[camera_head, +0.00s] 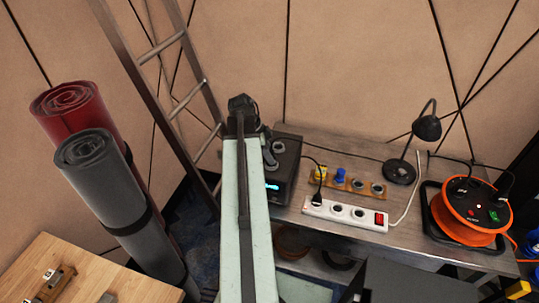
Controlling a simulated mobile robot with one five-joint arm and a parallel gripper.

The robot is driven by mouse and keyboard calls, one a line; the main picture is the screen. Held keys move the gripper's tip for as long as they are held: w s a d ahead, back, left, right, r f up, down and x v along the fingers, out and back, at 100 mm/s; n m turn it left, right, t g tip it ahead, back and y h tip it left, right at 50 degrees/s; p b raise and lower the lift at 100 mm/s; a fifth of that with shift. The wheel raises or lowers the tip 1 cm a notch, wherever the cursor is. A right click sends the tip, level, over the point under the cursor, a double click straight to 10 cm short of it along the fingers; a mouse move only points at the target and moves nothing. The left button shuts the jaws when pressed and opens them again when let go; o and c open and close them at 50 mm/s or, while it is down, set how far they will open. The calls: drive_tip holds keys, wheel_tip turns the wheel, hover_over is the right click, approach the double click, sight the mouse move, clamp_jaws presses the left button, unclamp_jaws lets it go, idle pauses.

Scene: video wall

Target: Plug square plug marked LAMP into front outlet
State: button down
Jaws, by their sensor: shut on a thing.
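My pale green arm link (248,225) rises through the middle of the picture to a dark joint (243,107). The black desk lamp (427,127) has a dark cord running left toward the box. No LAMP marking is readable, and I cannot identify that plug.
A wooden strip (362,188) behind the power strip carries a yellow piece, a blue piece and round grey ones. An orange cable reel (462,235) sits at the bench's right. A ladder (160,48) and rolled mats (100,185) stand left. Bare bench top (408,232) shows before the lamp.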

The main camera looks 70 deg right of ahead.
drive_tip(key=shift+f, duration=0.2)
drive_tip(key=shift+c, duration=2.4)
unclamp_jaws()
wheel_tip(320, 180, up, 6)
drive_tip(key=p, duration=0.6)
drive_tip(key=shift+r, duration=0.1)
